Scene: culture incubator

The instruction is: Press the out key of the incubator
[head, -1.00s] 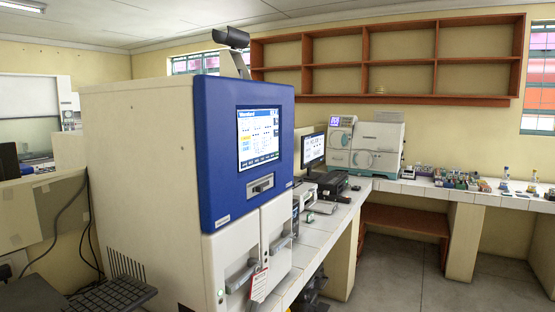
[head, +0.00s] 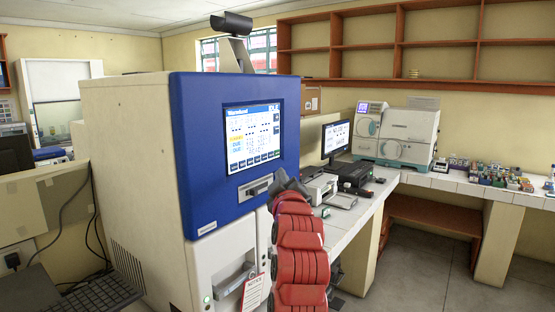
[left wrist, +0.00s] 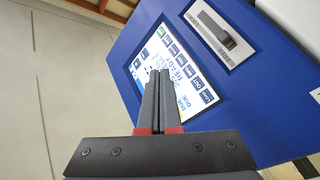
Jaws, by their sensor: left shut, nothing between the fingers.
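The incubator (head: 125,130) is a tall pale cabinet with a blue front panel (head: 205,160). My left gripper (head: 279,177) is in front of the panel, at the slot right below the screen in the picture. In the left wrist view its fingers (left wrist: 156,72) are shut and empty, pointing at the screen (left wrist: 183,68) and covering part of it. My right gripper is not in view.
White lower doors carry handles and a notice tag (head: 255,292). A keyboard (head: 95,298) lies at lower left. A tiled bench (head: 350,225) with a monitor and devices runs to the right.

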